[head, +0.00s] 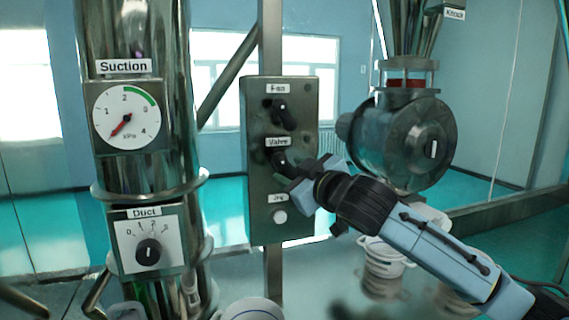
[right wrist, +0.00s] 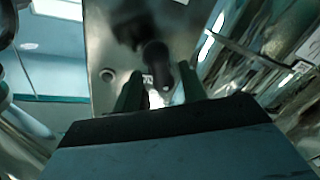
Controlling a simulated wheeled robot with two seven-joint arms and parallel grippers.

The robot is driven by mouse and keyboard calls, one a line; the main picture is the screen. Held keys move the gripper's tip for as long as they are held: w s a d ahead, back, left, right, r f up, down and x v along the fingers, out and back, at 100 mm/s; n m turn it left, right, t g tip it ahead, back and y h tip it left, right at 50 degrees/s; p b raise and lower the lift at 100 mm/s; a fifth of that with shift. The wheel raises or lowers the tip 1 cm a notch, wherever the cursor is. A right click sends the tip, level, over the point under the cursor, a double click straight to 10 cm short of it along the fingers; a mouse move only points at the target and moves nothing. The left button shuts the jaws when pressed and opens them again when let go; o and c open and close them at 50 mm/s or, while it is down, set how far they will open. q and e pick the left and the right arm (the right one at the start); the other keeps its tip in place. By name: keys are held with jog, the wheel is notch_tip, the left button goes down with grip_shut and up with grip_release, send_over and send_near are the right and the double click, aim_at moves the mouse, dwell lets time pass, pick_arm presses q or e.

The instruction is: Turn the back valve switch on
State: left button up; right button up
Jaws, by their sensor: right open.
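The grey control box (head: 258,220) stands upright in the middle of the head view. Its black valve switch (head: 281,159) sits under the "Valve" label, between the "Fan" switch above and a pale round button below. My right gripper (head: 292,173) reaches in from the right with its fingertips at the valve switch, partly hiding it. In the right wrist view the two fingers are apart, and a black switch handle (right wrist: 155,56) shows at the gap between them. I cannot tell whether they touch it. My left gripper is not in view.
The black fan switch (head: 284,113) is close above. The pale button (head: 280,216) is just below. A steel column with a suction gauge (head: 127,115) and a duct dial (head: 148,250) stands left. A round metal valve housing (head: 425,140) is right, behind my arm. White containers (head: 384,249) stand below.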

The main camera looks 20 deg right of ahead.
aim_at(288, 170)
jog(key=shift+p+x, duration=0.3)
jog(key=shift+x, duration=1.45)
jog(key=shift+c, duration=0.2)
grip_shut()
